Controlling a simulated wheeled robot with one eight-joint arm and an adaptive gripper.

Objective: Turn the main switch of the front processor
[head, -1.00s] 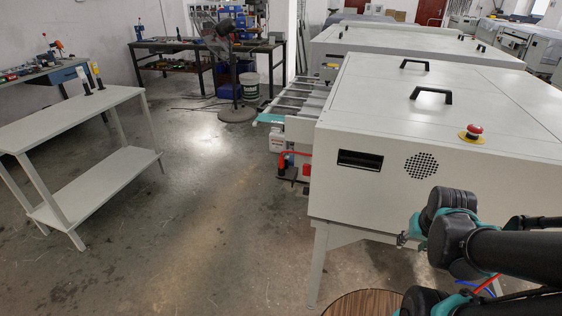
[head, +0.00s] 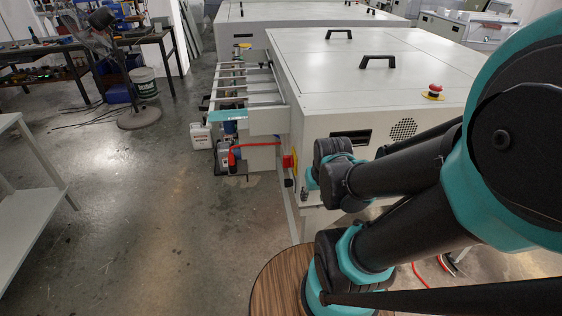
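The front processor (head: 325,126) is a large pale grey cabinet right of the middle in the head view. A red switch with a yellow backing, which looks like the main switch (head: 288,161), is at the cabinet's left side near its front corner. My gripper (head: 304,194) shows only as a small dark end piece beyond my arm's wrist. It appears just below and right of the switch in the picture, and its distance from it is unclear. Its fingers are too small to tell open or shut. My arm hides part of the cabinet front.
A red emergency button (head: 435,88) sits on a yellow base on the cabinet top. A roller conveyor (head: 240,92) and white canisters (head: 201,135) stand left of the cabinet. A round wooden top (head: 272,285) is below my arm. Open floor lies between the white table (head: 30,215) and the processor.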

